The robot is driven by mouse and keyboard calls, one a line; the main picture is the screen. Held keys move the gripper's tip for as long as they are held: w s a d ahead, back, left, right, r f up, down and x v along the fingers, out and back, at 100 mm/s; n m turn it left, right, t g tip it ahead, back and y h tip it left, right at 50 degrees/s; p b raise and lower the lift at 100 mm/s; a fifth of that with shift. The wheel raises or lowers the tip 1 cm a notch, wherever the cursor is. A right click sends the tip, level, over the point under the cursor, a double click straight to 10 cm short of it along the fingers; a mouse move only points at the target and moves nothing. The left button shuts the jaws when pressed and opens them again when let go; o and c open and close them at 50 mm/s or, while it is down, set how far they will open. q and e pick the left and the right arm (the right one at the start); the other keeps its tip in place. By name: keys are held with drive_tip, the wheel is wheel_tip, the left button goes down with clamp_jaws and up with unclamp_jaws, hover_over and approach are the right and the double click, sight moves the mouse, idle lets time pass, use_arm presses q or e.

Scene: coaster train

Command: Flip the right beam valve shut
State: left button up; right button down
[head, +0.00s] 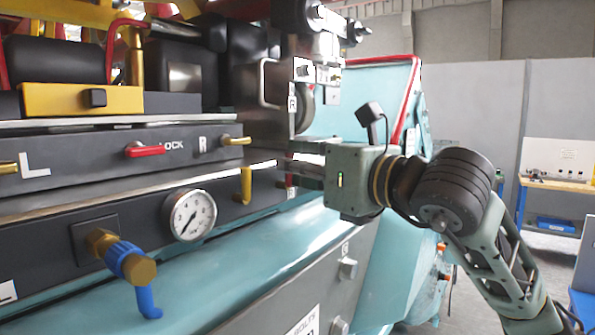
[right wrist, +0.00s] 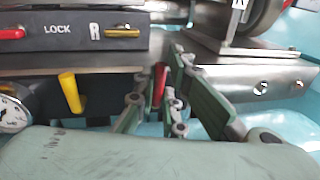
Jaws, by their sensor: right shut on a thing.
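A lower dark beam (head: 65,275) carries a gauge and small levers. A red valve lever (right wrist: 159,83) stands roughly upright at the beam's right part in the right wrist view, between the fingers of my right gripper (right wrist: 165,95). The gripper is shut on this lever. In the head view my right gripper (head: 303,170) reaches in from the right against the beam's end, and its fingers hide most of the lever. A yellow lever (head: 243,185) hangs to the left of it, apart from the gripper; it also shows in the right wrist view (right wrist: 71,92). My left gripper is not in view.
A round gauge (head: 189,215) and a brass valve with a blue hose (head: 128,264) sit further left. Above are a red LOCK lever (head: 146,151) and a yellow handle (head: 236,141) by the letter R. Metal machinery (head: 305,75) stands close above my right gripper.

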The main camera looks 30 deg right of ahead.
drive_tip(key=shift+a+f+n, duration=0.2)
drive_tip(key=shift+n, duration=0.2)
drive_tip(key=c, duration=1.8)
unclamp_jaws()
drive_tip(key=shift+r, duration=0.1)
drive_tip(key=shift+c, duration=0.2)
drive_tip(key=shift+s+d, duration=0.1)
drive_tip(key=shift+s, duration=0.05)
drive_tip(key=s+d, duration=0.2)
drive_tip(key=s, duration=0.9)
drive_tip(key=shift+s, duration=0.3)
drive_tip(key=shift+d, duration=0.1)
